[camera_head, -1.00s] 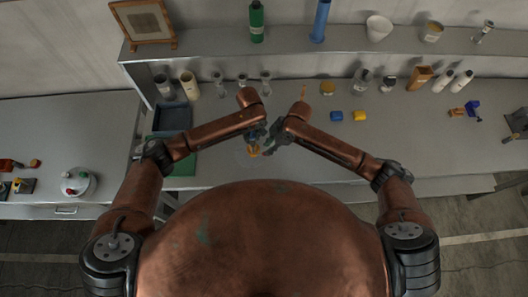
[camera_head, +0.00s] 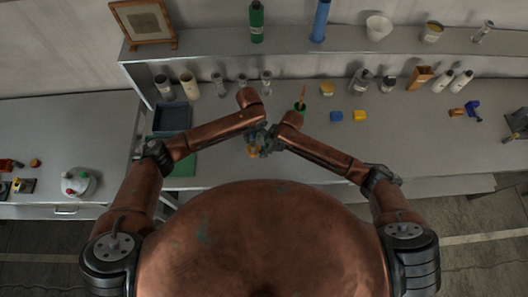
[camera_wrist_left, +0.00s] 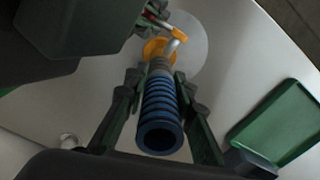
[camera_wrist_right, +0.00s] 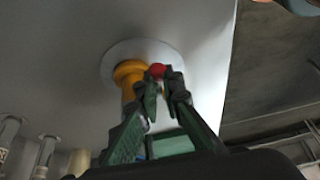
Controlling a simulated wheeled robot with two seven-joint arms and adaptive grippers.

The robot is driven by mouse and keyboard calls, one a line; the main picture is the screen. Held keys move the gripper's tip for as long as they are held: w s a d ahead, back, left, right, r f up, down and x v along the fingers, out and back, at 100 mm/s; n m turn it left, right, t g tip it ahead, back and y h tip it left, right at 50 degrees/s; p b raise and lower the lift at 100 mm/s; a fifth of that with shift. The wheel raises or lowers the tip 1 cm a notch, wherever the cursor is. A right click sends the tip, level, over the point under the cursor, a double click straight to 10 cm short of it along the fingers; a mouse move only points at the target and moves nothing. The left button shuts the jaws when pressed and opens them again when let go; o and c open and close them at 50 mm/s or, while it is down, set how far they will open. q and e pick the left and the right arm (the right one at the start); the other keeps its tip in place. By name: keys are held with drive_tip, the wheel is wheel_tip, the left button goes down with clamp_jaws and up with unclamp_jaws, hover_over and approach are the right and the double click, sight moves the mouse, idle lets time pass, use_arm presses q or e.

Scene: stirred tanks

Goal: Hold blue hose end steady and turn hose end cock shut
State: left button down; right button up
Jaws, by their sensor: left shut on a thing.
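The blue ribbed hose end (camera_wrist_left: 160,108) shows in the left wrist view, its open mouth toward the camera. My left gripper (camera_wrist_left: 157,88) is shut on it, one finger on each side. Beyond it are a grey collar and the orange cock body (camera_wrist_left: 155,48), with an orange end on a pale stem. In the right wrist view the orange body (camera_wrist_right: 130,72) shows with a red knob (camera_wrist_right: 157,70) beside it. My right gripper (camera_wrist_right: 164,84) has its fingertips apart near the red knob; contact is unclear. In the head view both grippers meet and largely hide the cock.
A pale round disc (camera_wrist_left: 194,55) lies behind the cock. Glassware lines the back.

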clamp_jaws()
drive_tip(key=shift+d+f+y, duration=0.25)
drive_tip(key=shift+f+y, duration=0.15)
drive_tip(key=shift+y, duration=0.3)
drive_tip(key=shift+f+y, duration=0.2)
drive_tip(key=shift+y, duration=0.6)
drive_tip(key=o, duration=0.5)
unclamp_jaws()
drive_tip(key=shift+d, duration=0.1)
drive_tip(key=v, duration=1.2)
